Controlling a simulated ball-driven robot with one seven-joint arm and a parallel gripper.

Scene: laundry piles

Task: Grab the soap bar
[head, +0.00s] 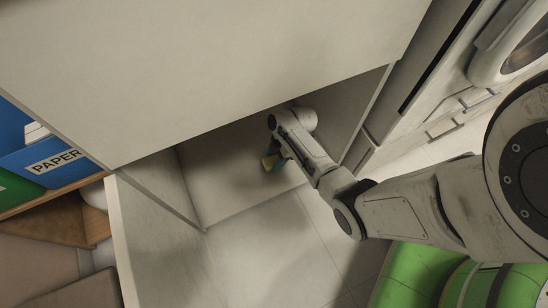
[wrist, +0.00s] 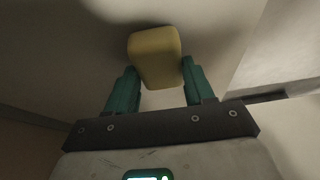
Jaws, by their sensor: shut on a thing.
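The soap bar (wrist: 156,57) is a pale yellow block with rounded edges. In the wrist view it sits between the two green fingers of my gripper (wrist: 155,80), which is shut on it. In the head view the soap bar (head: 268,163) is a small yellow shape at the tip of my gripper (head: 273,161), inside the open cabinet compartment. Whether the soap touches the surface there is hard to tell.
The pale cabinet compartment (head: 225,165) surrounds my gripper, with a large panel above and side walls. An open door (head: 165,255) stands at the left. Blue and green bins, one blue bin (head: 40,155) marked PAPER, are far left. Green rounded objects (head: 405,275) lie lower right.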

